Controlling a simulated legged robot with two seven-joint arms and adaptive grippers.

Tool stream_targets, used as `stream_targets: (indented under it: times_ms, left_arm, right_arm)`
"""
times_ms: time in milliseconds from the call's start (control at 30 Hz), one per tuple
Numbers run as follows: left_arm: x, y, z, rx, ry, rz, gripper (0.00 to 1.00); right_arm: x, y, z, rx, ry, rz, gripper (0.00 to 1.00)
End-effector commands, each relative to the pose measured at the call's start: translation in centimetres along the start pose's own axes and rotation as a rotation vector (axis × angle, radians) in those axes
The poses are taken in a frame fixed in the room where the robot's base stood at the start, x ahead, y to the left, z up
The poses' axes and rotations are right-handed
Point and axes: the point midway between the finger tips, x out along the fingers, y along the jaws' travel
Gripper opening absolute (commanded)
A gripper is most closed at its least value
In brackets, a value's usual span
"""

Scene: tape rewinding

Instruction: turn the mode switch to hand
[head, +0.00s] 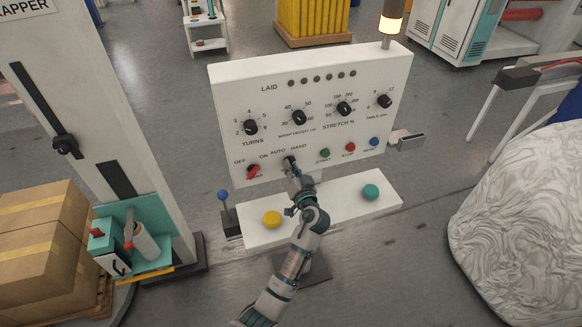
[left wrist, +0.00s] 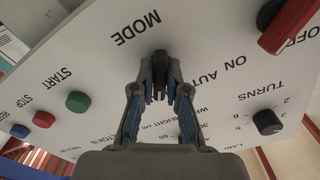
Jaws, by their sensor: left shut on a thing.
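The mode switch (head: 289,160) is a small black knob low on the white control panel, below the AUTO and HAND labels. My left gripper (head: 292,170) reaches up to it from below and partly covers it in the head view. In the left wrist view the black knob of the mode switch (left wrist: 159,65) sits between the two fingers of my left gripper (left wrist: 160,88), beside the MODE label. The fingers are shut on it. I cannot tell clearly which label the knob points to. My right gripper is not in view.
A red main switch (head: 253,171) is left of the mode switch; green (head: 325,153), red (head: 350,148) and blue (head: 374,142) buttons are right. A blue-knobbed lever (head: 223,196) stands left.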

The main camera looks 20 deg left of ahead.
Motion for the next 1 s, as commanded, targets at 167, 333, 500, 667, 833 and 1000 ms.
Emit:
stream_targets:
  times_ms: [167,333,500,667,833,1000]
  left_arm:
    - [0.04,-0.28,-0.94,0.007,0.02,-0.003,0.0]
    - [0.04,-0.26,-0.93,0.008,0.019,-0.003,0.0]
    - [0.03,-0.25,-0.92,0.008,0.019,-0.003,0.28]
    - [0.04,-0.18,-0.68,0.008,0.014,-0.002,0.39]
    - [-0.04,-0.16,-0.49,0.008,0.011,-0.001,0.39]
    - [-0.08,-0.14,-0.38,0.007,0.009,0.0,0.39]
  right_arm:
    - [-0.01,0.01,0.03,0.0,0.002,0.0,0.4]
    - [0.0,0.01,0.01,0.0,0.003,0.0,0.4]
    - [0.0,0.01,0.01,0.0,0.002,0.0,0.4]
    - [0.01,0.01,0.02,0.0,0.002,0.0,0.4]
    - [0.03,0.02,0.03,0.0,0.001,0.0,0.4]
    - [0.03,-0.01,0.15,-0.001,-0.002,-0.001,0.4]
